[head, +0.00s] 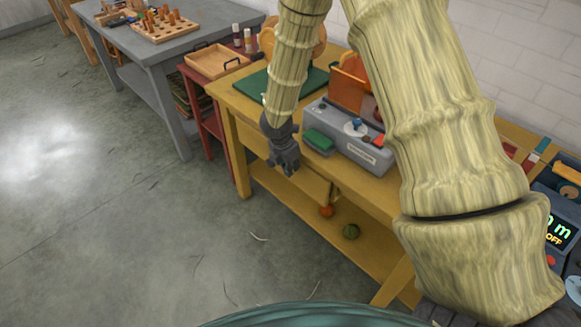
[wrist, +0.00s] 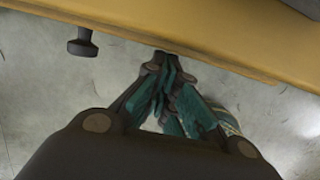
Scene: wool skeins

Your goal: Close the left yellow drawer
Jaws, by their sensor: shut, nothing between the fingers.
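The left yellow drawer (head: 312,185) is under the top of the yellow bench. In the head view it seems to stand out a little from the bench front, but my gripper and arm hide part of it, so how far is unclear. My gripper (head: 287,168) is shut and empty, pointing down in front of the drawer. In the wrist view, a yellow wooden panel (wrist: 225,40) crosses the top with a dark knob (wrist: 82,46) at left. My fingertips (wrist: 166,60) are together at the panel's lower edge, right of the knob. I cannot tell whether they touch it.
The bench top (head: 238,98) holds a grey machine (head: 345,140), a green box (head: 318,140) and a green mat (head: 255,84). An orange skein (head: 327,210) and a green skein (head: 351,231) are low down by the shelf. Open floor (head: 150,220) lies left.

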